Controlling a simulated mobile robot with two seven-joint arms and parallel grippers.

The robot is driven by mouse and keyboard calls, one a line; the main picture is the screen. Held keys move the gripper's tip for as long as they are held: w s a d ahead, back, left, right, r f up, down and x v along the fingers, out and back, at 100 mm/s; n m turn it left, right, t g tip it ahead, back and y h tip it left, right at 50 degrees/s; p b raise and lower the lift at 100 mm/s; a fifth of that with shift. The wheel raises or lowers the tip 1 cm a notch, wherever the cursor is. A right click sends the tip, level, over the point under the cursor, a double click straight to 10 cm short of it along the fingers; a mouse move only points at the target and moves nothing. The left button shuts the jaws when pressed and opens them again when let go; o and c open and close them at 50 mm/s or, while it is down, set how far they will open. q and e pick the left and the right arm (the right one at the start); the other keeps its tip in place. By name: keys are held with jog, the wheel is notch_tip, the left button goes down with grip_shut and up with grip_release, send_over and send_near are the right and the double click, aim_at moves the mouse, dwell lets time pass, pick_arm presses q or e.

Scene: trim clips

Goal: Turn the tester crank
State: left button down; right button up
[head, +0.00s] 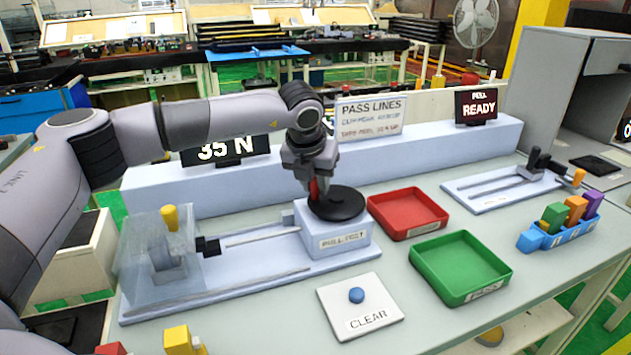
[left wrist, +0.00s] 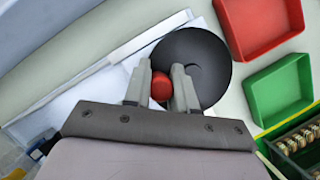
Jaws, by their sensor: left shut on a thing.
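The tester crank is a black round disc (head: 345,204) with a red knob (head: 314,189), on top of a pale block labelled "PULL TEST" (head: 345,240). My left gripper (head: 313,182) points down over the disc and is shut on the red knob. In the left wrist view the red knob (left wrist: 161,86) sits between the two fingers, at the left part of the black disc (left wrist: 205,60). The tester's rail base (head: 250,278) runs left to a clear cover (head: 155,255) with a yellow peg (head: 169,217). My right gripper does not show.
A red tray (head: 408,212) and a green tray (head: 462,268) lie right of the tester. A "CLEAR" plate (head: 375,322) with a blue button is in front. A display behind reads "35 N" (head: 226,150); another reads "READY" (head: 476,106). Coloured clips stand in a blue rack (head: 560,233).

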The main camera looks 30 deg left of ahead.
pick_arm(q)
jog(key=shift+w+f+m+b, duration=0.1)
jog(key=shift+w+m+b, duration=0.15)
jog(key=shift+m, duration=0.25)
jog(key=shift+w+m+h, duration=0.25)
jog(key=shift+m+h, duration=0.25)
jog(key=shift+m, duration=0.3)
jog(key=c, duration=0.9)
grip_release()
jog(key=shift+c, duration=0.2)
jog(key=b+v, duration=0.1)
jog(key=v, duration=0.6)
jog(key=shift+r, duration=0.2)
jog(key=shift+s, duration=0.1)
